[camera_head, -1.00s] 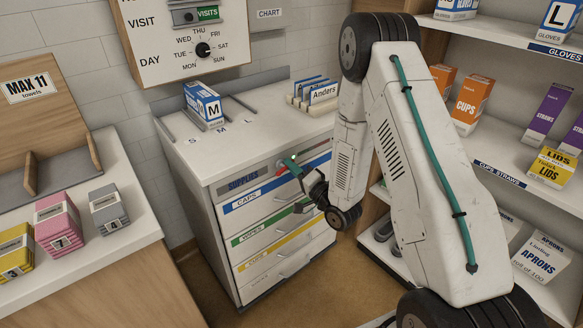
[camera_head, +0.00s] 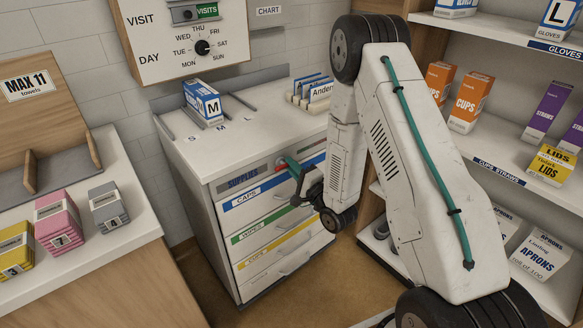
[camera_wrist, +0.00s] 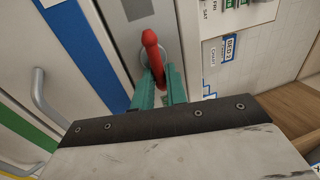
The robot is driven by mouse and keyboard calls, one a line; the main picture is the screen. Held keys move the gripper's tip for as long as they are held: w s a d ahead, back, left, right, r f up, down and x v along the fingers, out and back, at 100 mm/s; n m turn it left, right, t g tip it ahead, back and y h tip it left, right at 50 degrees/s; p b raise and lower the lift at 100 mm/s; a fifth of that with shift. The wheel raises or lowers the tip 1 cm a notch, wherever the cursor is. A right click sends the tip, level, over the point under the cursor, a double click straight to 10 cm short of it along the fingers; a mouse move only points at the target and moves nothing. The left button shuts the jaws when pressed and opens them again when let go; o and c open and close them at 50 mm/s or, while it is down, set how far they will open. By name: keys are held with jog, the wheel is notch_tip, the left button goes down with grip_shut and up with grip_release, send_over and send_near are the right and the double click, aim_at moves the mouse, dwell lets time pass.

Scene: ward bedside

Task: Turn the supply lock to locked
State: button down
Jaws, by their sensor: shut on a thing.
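The supply lock is a red handle (camera_wrist: 150,42) on a round grey base (camera_wrist: 142,58) in the cabinet's grey top strip. My gripper (camera_wrist: 158,78) has its teal fingers on both sides of the red handle, shut on it. In the head view my gripper (camera_head: 292,166) is at the right part of the strip marked SUPPLIES (camera_head: 243,181), above the drawers. There the fingers mostly hide the lock, and I cannot read its position. In the wrist view the handle's rounded end points up, away from my gripper.
Drawers with blue, green and yellow labels (camera_head: 250,197) lie below the strip, with protruding handles. A blue glove box (camera_head: 203,104) and file cards (camera_head: 312,92) stand on the cabinet top. A shelf unit (camera_head: 480,150) with boxes is at the right.

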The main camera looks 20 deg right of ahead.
jog(key=shift+d, duration=0.15)
jog(key=c, duration=1.5)
grip_release()
jog(key=shift+o, duration=0.2)
jog(key=v, duration=0.7)
jog(key=shift+s, duration=0.4)
jog(key=shift+f, duration=0.15)
